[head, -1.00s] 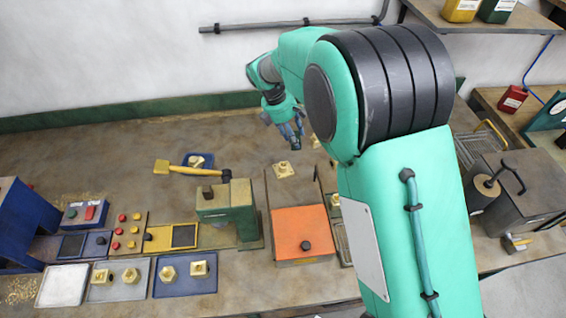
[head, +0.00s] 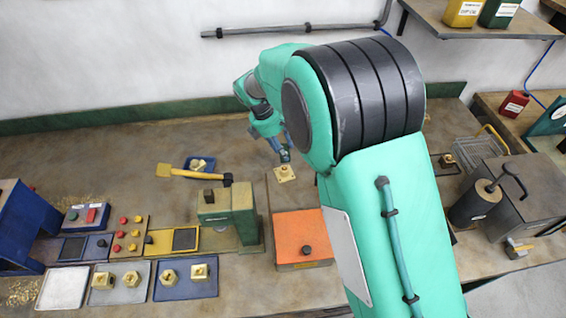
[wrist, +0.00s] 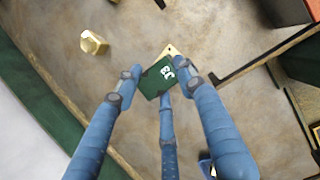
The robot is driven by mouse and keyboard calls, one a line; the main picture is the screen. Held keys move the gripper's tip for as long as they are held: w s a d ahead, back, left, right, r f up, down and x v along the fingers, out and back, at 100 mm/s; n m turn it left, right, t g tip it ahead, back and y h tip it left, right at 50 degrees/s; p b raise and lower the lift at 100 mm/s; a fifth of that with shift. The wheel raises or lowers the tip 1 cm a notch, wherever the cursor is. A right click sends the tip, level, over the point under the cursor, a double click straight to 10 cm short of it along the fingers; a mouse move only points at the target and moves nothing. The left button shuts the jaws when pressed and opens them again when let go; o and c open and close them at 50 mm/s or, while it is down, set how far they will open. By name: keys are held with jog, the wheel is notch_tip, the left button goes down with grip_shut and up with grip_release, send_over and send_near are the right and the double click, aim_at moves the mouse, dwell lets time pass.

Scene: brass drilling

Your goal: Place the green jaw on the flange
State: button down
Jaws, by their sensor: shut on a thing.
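My gripper has blue fingers, seen in the wrist view (wrist: 158,85) closed around the green jaw (wrist: 157,77), a dark green block with white lettering. The brass flange (wrist: 172,51) shows just beyond the jaw, partly hidden by it. A hole shows near its uncovered corner. In the head view the flange (head: 284,173) is a square brass piece on the bench, and my gripper (head: 283,153) hangs close to it, on its far side. The jaw cannot be made out there. Whether the jaw touches the flange I cannot tell.
Another brass piece (wrist: 93,42) stands apart on the bench in the wrist view. An orange-topped box (head: 302,236) and a green machine (head: 228,212) are nearer the front, with a yellow-handled mallet (head: 190,172) to the left.

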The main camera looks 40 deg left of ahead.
jog(key=shift+f, duration=1.5)
jog(key=shift+f, duration=0.15)
jog(key=shift+f+b, duration=0.45)
jog(key=shift+f, duration=1.3)
jog(key=c, duration=1)
grip_release()
jog(key=shift+f, duration=0.1)
jog(key=shift+c, duration=0.2)
jog(key=p+v, duration=0.1)
jog(key=v, duration=1.1)
jog(key=shift+p, duration=0.35)
